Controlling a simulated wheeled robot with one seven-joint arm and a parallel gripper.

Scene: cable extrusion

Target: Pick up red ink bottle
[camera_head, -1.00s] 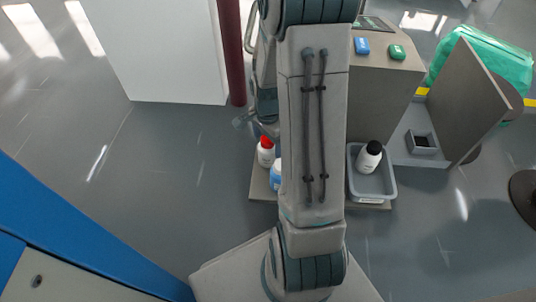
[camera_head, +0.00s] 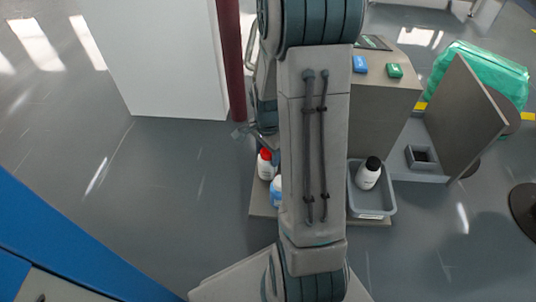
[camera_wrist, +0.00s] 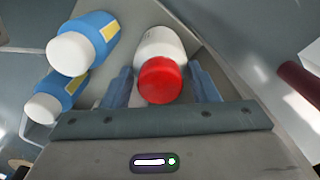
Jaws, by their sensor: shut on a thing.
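The red ink bottle is white with a red cap. In the wrist view the red ink bottle (camera_wrist: 159,80) stands between the two blue-grey fingers of my gripper (camera_wrist: 160,88), which is shut on it. In the head view the red ink bottle (camera_head: 265,165) shows at the left end of a low shelf (camera_head: 262,206), left of my arm. My arm hides most of the gripper there, and I cannot tell whether the bottle is lifted off the shelf.
Two blue bottles with white caps, one nearer (camera_wrist: 90,43) and one lower (camera_wrist: 58,97), stand left of the gripper. A grey tray (camera_head: 373,205) holds a black-capped bottle (camera_head: 368,174). An open grey door (camera_head: 462,118) stands at the right.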

